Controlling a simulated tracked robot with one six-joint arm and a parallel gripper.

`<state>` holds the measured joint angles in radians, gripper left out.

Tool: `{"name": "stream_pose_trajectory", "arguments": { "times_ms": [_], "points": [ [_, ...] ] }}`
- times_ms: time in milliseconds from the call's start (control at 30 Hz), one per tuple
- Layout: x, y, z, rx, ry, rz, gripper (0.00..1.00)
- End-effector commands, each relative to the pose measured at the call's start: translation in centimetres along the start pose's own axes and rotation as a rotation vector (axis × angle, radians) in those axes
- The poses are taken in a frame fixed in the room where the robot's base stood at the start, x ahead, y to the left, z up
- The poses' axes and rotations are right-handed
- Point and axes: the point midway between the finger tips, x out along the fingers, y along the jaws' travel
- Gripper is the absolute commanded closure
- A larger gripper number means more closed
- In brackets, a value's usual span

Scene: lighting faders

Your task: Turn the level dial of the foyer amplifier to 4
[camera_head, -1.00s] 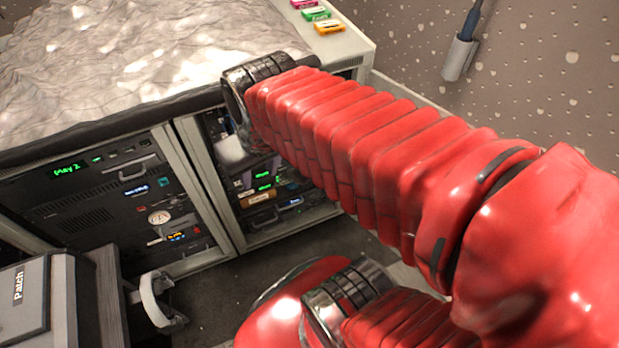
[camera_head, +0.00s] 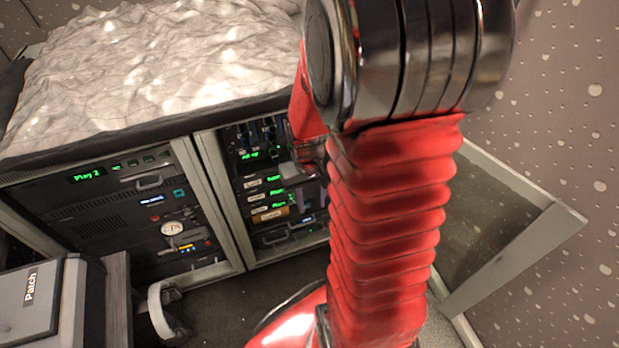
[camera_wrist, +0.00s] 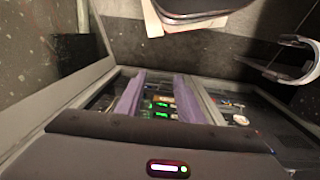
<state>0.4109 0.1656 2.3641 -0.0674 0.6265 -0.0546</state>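The rack cabinet has two open bays facing me. The right bay holds several small units with green displays (camera_head: 275,190); they also show between my fingers in the wrist view (camera_wrist: 161,105). The left bay holds black units with a round white dial (camera_head: 171,228), which also shows in the wrist view (camera_wrist: 240,120). I cannot read which unit is the foyer amplifier, nor the dial's setting. My gripper (camera_wrist: 160,86) has its two purple-padded fingers spread apart in front of the right bay, with nothing between them. In the head view my arm hides part of that bay.
A glass-panelled door (camera_head: 505,225) stands open at the right of the cabinet. A grey case marked Patch (camera_head: 28,300) and a white curved handle (camera_head: 163,310) are at the lower left. A rumpled pale cover (camera_head: 170,60) lies on top. Dark floor is clear in front.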

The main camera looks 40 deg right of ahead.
Motion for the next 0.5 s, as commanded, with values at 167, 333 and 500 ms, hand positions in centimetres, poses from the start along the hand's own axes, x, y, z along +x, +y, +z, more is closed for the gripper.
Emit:
{"name": "stream_pose_trajectory", "arguments": {
  "times_ms": [167, 333, 500],
  "points": [
    [4.4, 1.9, -1.0, 0.011, -0.019, 0.000, 0.66],
    [8.7, 3.6, -1.9, 0.013, -0.020, -0.001, 0.66],
    [13.1, 5.2, -2.5, 0.011, -0.009, -0.004, 0.66]
  ]
}}
